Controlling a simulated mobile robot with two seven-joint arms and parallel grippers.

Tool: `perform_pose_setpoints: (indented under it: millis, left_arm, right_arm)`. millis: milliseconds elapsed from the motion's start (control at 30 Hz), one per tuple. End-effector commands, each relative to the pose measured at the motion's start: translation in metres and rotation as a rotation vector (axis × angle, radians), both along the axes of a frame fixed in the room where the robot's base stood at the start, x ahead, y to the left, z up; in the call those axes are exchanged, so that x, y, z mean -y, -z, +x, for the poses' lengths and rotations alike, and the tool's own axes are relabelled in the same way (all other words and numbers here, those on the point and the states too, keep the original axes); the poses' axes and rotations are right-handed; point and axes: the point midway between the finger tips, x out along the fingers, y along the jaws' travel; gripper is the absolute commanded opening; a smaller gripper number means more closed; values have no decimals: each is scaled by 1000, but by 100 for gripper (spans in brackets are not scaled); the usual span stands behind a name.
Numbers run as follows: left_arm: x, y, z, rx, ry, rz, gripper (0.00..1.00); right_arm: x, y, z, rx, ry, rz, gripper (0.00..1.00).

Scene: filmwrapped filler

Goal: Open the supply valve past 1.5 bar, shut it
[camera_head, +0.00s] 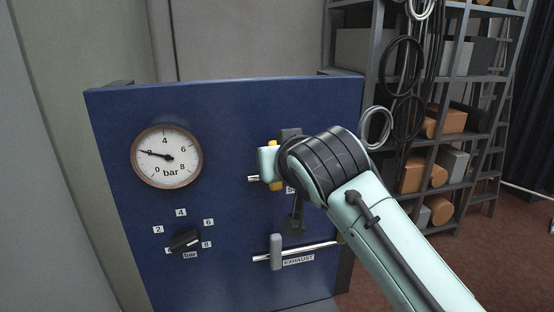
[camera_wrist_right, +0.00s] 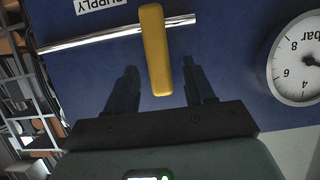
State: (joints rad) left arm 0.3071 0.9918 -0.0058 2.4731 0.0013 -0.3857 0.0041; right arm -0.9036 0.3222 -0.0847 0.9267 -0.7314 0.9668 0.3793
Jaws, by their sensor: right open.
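The supply valve's yellow lever (camera_wrist_right: 155,50) stands across its silver pipe (camera_wrist_right: 100,37) in the right wrist view, which is turned upside down. My right gripper (camera_wrist_right: 160,70) is open, with one dark finger on each side of the lever's free end and visible gaps to both. In the head view my right arm covers most of the valve; a bit of the yellow lever (camera_head: 272,146) shows. The round pressure gauge (camera_head: 167,157) has its needle pointing left, near the 2 bar mark. My left gripper is not in view.
The blue panel (camera_head: 230,120) also bears a black regulator knob (camera_head: 185,240) with a numbered scale, and a grey exhaust lever (camera_head: 276,252) across its pipe. A shelf rack (camera_head: 455,135) with boxes and hanging hoses stands behind at right.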

Motion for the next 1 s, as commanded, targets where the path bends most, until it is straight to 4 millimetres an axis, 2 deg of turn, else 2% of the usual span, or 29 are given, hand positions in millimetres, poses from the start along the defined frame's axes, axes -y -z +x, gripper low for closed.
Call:
perform_pose_setpoints:
  millis: [300,500,700,1000]
  left_arm:
    - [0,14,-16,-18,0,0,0]
    - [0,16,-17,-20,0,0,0]
    - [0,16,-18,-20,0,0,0]
    - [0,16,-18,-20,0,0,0]
  right_arm:
    - [19,-25,-64,-1,-4,1,53]
    - [28,-39,-92,-1,-2,0,53]
    - [32,-43,-102,-1,-1,-2,53]
    - [32,-43,-102,-1,-1,-2,53]
